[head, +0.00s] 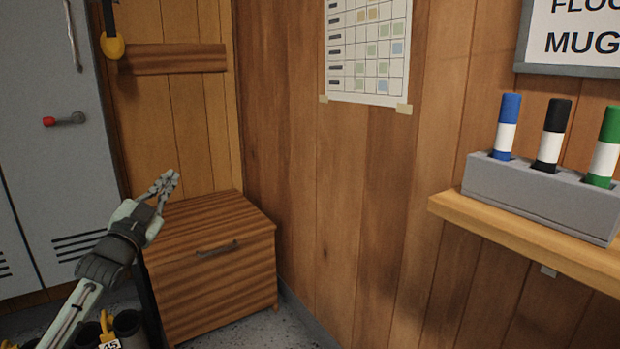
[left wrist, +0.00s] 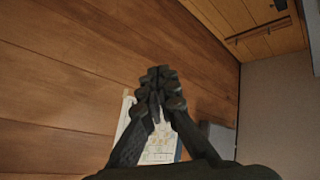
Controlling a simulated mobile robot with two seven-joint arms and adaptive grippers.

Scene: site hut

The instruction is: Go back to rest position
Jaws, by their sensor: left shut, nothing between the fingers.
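My left gripper (head: 167,180) reaches in from the lower left of the head view, in front of the grey locker and the wooden chest's left edge. Its fingers are shut with nothing between them. In the left wrist view the dark fingertips (left wrist: 160,82) meet in front of a wood-panelled wall, with part of a paper sheet (left wrist: 160,150) behind them. My right gripper shows in neither view.
A wooden chest (head: 210,290) stands in the corner beside a grey locker (head: 60,160). At right, a wall shelf (head: 520,235) bears a grey holder (head: 540,195) with blue, black and green markers. A chart (head: 367,50) hangs on the wall. Some floor shows below.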

